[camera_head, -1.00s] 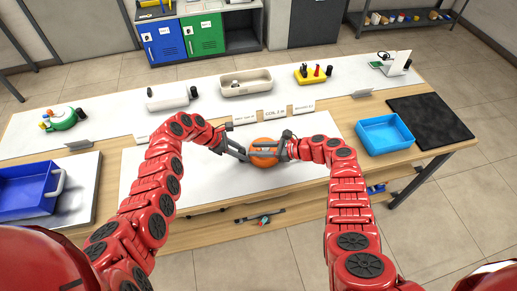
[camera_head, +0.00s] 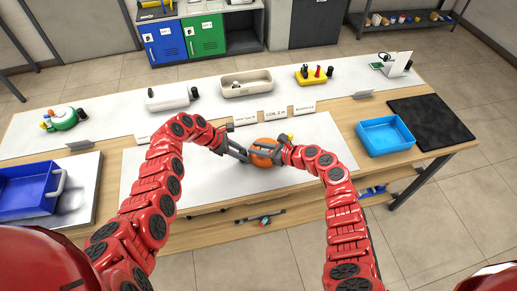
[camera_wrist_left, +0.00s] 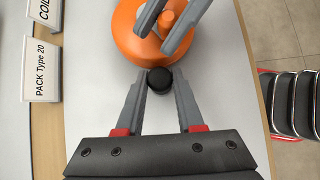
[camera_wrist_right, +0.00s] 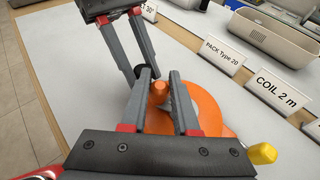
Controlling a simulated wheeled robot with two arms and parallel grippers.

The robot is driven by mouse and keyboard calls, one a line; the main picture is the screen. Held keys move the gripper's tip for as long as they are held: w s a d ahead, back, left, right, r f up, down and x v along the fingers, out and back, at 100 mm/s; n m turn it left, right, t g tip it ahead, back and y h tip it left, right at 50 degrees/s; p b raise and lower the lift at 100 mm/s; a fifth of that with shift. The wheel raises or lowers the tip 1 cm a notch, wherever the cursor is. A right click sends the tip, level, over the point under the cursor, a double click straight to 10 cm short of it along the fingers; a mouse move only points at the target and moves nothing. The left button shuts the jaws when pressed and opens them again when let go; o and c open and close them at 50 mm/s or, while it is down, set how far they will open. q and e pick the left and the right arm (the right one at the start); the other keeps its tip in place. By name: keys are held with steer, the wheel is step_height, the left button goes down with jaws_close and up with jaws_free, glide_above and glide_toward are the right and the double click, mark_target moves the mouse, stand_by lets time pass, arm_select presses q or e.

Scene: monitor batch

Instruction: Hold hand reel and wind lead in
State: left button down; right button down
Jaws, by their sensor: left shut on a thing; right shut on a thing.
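The orange hand reel (camera_head: 262,158) lies on the white mat at the table's middle. It also shows in the left wrist view (camera_wrist_left: 135,38) and right wrist view (camera_wrist_right: 205,112). My left gripper (camera_wrist_left: 160,72) is shut on the reel's black grip (camera_wrist_left: 160,81), at its left edge in the head view. My right gripper (camera_wrist_right: 162,82) is shut on the orange crank knob (camera_wrist_right: 159,91) on top of the reel. A yellow plug (camera_wrist_right: 262,153) shows beside the reel. The lead's run is not clear, as the reel and fingers hide much of it.
Cards "PACK Type 20" (camera_wrist_right: 222,56) and "COIL 2 m" (camera_wrist_right: 273,92) stand behind the mat. A blue tray (camera_head: 384,136) and black mat (camera_head: 432,120) are at right. A blue bin (camera_head: 28,194) is at left. Bare mat (camera_head: 145,185) lies left of the reel.

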steer(key=shift+a+f+m+t+h, duration=0.15)
steer(key=shift+m+t+h, duration=0.2)
steer(key=shift+m+t, duration=0.2)
steer(key=shift+a+f+m+t+h, duration=0.1)
steer(key=shift+m+t+h, duration=0.25)
steer(key=shift+m+t, duration=0.15)
steer(key=shift+w+f+m+t+h, duration=0.1)
steer(key=shift+f+m+t+h, duration=0.15)
steer(key=shift+m+t+h, duration=0.3)
steer(key=shift+w+f+m+t+h, duration=0.1)
steer(key=shift+f+m+t+h, duration=0.2)
steer(key=shift+m+h, duration=0.25)
steer(key=shift+w+r+m+t, duration=0.25)
steer(key=shift+w+r+t, duration=0.05)
steer(key=shift+r, duration=0.15)
steer(key=shift+w+a+r, duration=0.15)
steer(key=shift+a+r, duration=0.05)
steer(key=shift+r, duration=0.2)
steer(key=shift+w+a+r, duration=0.1)
steer(key=shift+r, duration=0.1)
steer(key=c, duration=0.7)
jaws_free()
steer(key=shift+c, duration=0.2)
steer(key=shift+o, duration=0.4)
steer(key=shift+f, duration=0.15)
